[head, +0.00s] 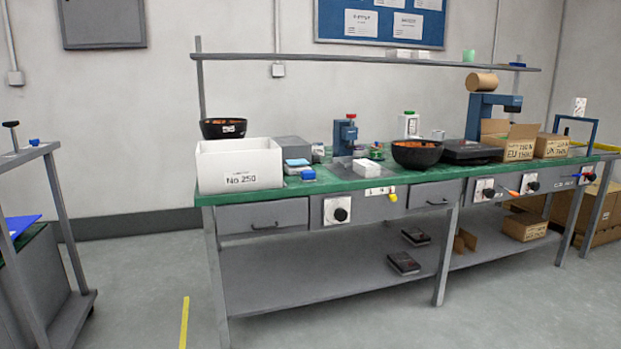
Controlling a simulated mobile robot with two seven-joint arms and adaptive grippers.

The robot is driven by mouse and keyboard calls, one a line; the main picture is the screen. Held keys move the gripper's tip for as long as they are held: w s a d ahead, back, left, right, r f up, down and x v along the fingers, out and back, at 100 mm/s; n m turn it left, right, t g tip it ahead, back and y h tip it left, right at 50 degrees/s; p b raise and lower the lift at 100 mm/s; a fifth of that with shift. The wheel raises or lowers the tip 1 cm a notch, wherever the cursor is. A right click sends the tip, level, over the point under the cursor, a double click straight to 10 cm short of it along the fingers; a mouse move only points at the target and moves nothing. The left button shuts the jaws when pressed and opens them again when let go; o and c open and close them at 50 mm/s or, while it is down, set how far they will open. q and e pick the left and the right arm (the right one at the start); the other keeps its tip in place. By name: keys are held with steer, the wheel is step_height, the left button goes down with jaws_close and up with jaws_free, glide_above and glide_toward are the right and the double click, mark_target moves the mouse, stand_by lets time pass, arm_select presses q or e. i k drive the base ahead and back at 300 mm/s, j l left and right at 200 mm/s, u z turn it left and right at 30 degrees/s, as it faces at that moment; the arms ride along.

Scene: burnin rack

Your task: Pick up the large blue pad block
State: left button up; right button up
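Several blue things show, and I cannot tell for certain which is the large blue pad block. A flat light-blue piece (297,162) lies on the green bench top (430,179), right of the white No.250 bin (240,178). A smaller, darker blue block (307,174) sits just in front of it, near the bench's front edge. A flat bright-blue sheet-like piece (21,225) lies on the grey cart or cabinet at the far left. Neither my left nor my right gripper is in view.
A lower shelf (330,276) holds dark flat items. A grey frame (30,155) stands left; the floor between is open.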

mark_target(308, 176)
steer(key=i+j+z, duration=0.1)
steer(key=z, duration=0.3)
steer(key=j+z, duration=0.1)
steer(key=z, duration=0.35)
steer(key=i+j+z, duration=0.1)
steer(key=z, duration=0.3)
steer(key=j+z, duration=0.3)
steer(key=j, duration=0.25)
steer(key=j+z, duration=0.3)
steer(key=j, duration=0.3)
